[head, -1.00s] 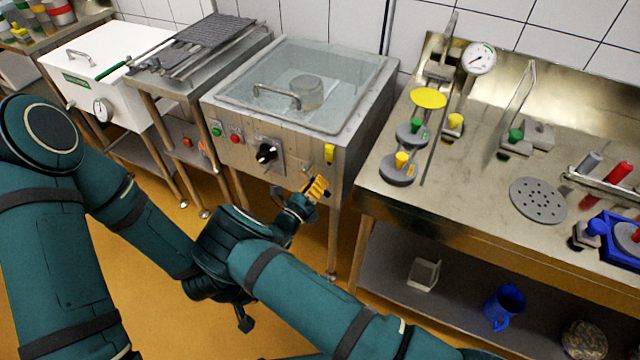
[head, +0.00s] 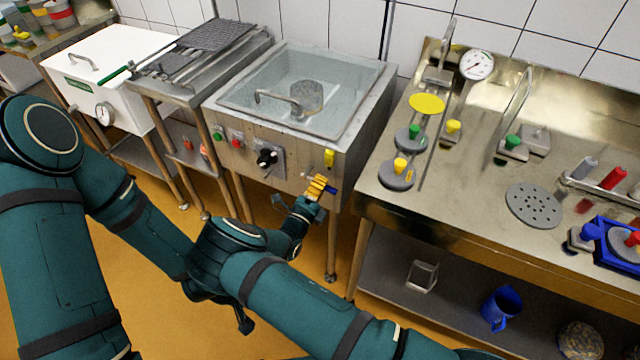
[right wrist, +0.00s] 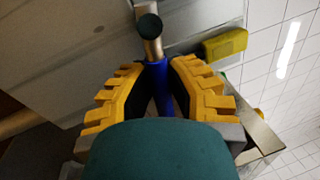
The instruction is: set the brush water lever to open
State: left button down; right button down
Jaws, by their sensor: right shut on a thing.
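A lever with a blue handle (right wrist: 158,80) shows in the right wrist view, below a dark round cap on a metal fitting (right wrist: 149,28). A bit of the blue handle also shows in the head view (head: 332,190), at the front right of the steel basin unit. My right gripper (head: 320,185) is there, its yellow fingers on either side of the handle. In the right wrist view the right gripper (right wrist: 160,85) is shut on it. The fingers and my wrist hide the handle's lower part. My left arm is at the left; its gripper does not show.
The basin unit (head: 355,118) has a dark knob (head: 266,158), buttons and a yellow tag (head: 329,158) on its front. A steel counter (head: 465,190) with weights and a gauge (head: 477,64) stands close on the right. A shelf (head: 390,280) lies beneath it.

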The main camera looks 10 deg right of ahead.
jog(key=c, duration=0.9)
grip_release()
jog(key=shift+r, duration=0.1)
